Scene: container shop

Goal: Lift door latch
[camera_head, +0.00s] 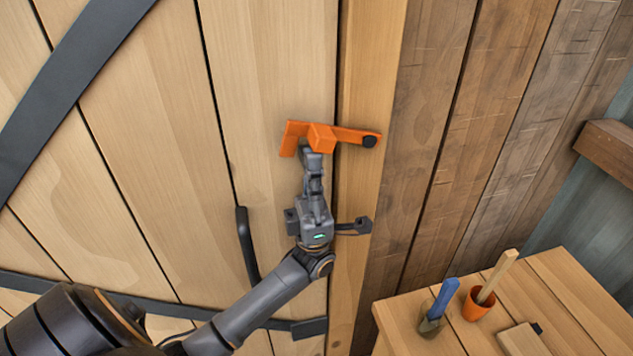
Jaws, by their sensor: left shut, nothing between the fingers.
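The orange door latch (348,134) is a bar that spans from the wooden door (270,60) to the light door post (372,60), with a dark round pivot at its right end. It lies nearly level, its right end slightly lower. My left gripper (314,156) is shut, with its fingertips right under the latch's block, at or very close to its lower side. I cannot tell if they touch. The fingers hide a little of the door behind them. My right gripper is not in view.
A dark door handle (246,245) is left of my gripper. A dark bracket (354,226) sits below the latch. At the lower right, a wooden table (560,285) holds an orange cup (477,305), a jar with a blue tool (432,320) and a wooden block (520,340).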

